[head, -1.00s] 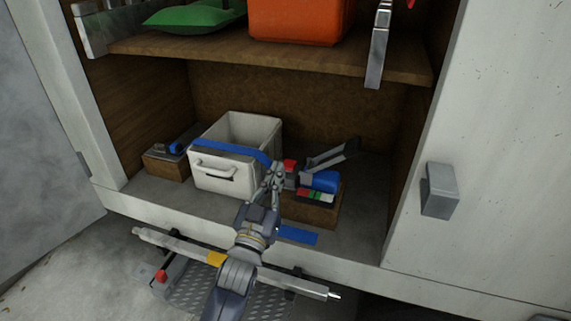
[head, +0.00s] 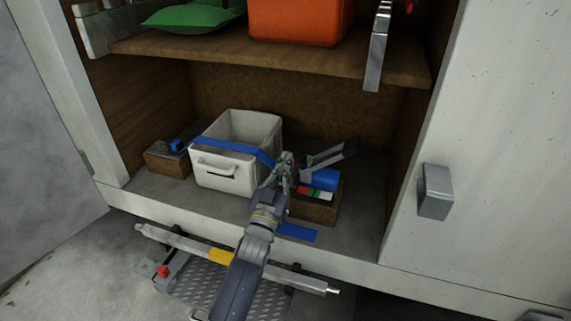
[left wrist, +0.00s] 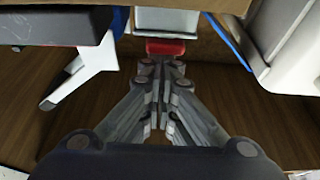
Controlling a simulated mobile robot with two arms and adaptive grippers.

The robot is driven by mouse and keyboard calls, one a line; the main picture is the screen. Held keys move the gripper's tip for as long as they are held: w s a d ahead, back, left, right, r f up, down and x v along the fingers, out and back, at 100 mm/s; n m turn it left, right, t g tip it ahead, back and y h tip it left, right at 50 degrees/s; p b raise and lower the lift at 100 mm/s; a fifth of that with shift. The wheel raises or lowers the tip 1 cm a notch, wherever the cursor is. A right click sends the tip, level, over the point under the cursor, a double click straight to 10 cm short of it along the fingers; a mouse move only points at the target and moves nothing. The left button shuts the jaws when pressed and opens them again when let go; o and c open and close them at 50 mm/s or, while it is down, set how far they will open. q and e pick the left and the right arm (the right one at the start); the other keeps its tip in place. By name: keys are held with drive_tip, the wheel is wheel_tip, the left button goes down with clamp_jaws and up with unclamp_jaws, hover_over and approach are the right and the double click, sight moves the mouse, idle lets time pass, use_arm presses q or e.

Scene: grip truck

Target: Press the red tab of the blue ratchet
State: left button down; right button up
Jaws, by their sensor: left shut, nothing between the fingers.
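The ratchet at the right end of the blue strap has a raised grey lever (head: 330,158) and a blue part (head: 323,180). It sits on a wooden block (head: 315,211) beside the crate. The red tab (left wrist: 166,47) shows in the left wrist view just beyond my fingertips, very near or touching them; I cannot tell which. My right gripper is not in view.
The white crate (head: 222,182) stands left of the gripper, with the blue strap (head: 258,155) across it. Another small wooden block (head: 168,163) stands at far left. A shelf (head: 200,52) with an orange box (head: 298,22) hangs above. The cabinet floor to the right is clear.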

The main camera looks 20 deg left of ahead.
use_arm(q)
drive_tip(key=shift+f+b, duration=0.8)
drive_tip(key=shift+f, duration=0.25)
drive_tip(key=shift+s, duration=0.1)
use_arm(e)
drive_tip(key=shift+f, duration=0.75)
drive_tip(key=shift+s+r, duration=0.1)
use_arm(q)
drive_tip(key=shift+r+p, duration=0.3)
drive_tip(key=shift+p, duration=0.1)
wheel_tip(320, 180, up, 4)
drive_tip(key=p, duration=0.3)
drive_tip(key=b+v, duration=0.3)
drive_tip(key=v, duration=0.7)
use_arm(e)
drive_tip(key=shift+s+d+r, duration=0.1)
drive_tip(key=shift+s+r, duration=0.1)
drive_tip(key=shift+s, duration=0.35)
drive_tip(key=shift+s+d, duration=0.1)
